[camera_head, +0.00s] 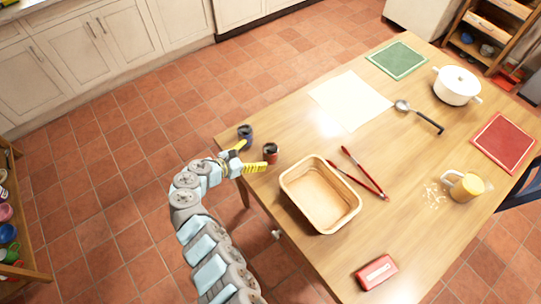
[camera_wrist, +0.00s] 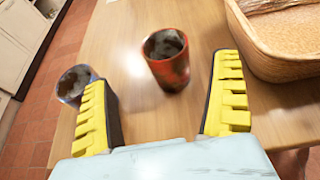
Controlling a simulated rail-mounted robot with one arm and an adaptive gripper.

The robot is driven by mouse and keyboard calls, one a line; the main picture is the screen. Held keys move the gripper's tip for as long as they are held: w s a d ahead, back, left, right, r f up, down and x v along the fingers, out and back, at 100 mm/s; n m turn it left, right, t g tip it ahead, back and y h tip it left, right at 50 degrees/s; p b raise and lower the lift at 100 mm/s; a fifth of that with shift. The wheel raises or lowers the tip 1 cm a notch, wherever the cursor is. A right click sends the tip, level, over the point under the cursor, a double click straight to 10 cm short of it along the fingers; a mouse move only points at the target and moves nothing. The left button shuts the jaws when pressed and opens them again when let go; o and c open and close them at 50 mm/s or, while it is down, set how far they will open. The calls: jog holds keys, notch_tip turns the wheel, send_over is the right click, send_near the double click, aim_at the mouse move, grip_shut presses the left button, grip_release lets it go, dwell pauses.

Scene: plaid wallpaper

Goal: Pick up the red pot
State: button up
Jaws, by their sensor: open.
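The red pot (camera_head: 271,154) is a small cup with a dark inside, upright near the table's left edge. In the wrist view the red pot (camera_wrist: 172,72) stands ahead, between the lines of the two fingers, a little beyond the fingertips. My gripper (camera_head: 246,157) has yellow ridged fingers spread wide, with nothing between them. The gripper also shows in the wrist view (camera_wrist: 160,92). The pot's far side is hidden.
A blue pot (camera_head: 245,134) stands near the table edge, close to one finger; it also shows in the wrist view (camera_wrist: 72,88). A tan basket (camera_head: 291,186) is to the right of the red pot. Red tongs (camera_head: 367,176) lie beyond it.

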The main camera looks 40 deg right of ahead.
aim_at(276, 147)
jog(key=shift+x, duration=1.15)
jog(key=x, duration=0.2)
jog(key=s+b+x, duration=0.1)
jog(key=x, duration=0.1)
jog(key=shift+w+d+b, duration=0.15)
jog(key=shift+d+b, duration=0.2)
jog(key=shift+d, duration=0.1)
jog(key=c, duration=1.3)
jog(key=shift+r, duration=0.1)
jog(key=shift+c, duration=0.2)
